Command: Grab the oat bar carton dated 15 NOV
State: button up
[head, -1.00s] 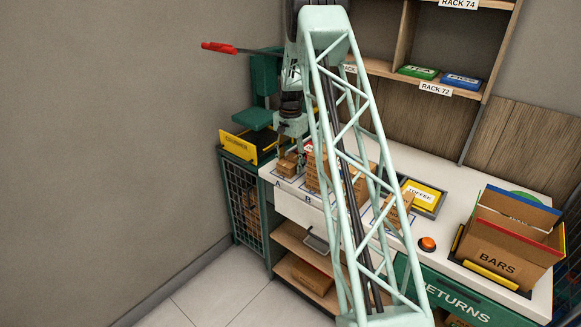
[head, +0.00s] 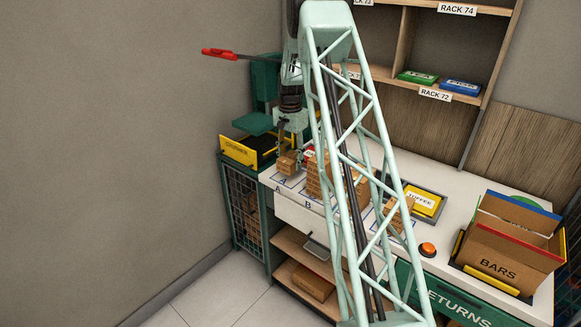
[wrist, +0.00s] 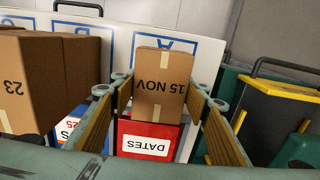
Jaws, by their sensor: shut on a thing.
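A small brown carton (wrist: 158,85) marked 15 NOV is between the fingers of my gripper (wrist: 160,98) in the wrist view, its print upside down. My gripper is shut on it. In the head view the carton (head: 287,163) hangs just under my gripper (head: 290,150), seemingly a little above pad A (head: 287,182). The wrist view does not show any oat wording.
A larger carton marked 23 (wrist: 22,85) stands close on the left in the wrist view. Brown cartons (head: 313,180) stand by pad B. A yellow-edged crusher (head: 238,151) is at the left, an open BARS box (head: 505,245) at the right. My arm hides part of the counter.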

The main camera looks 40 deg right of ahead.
aim_at(291, 157)
jog(key=shift+r, duration=2.8)
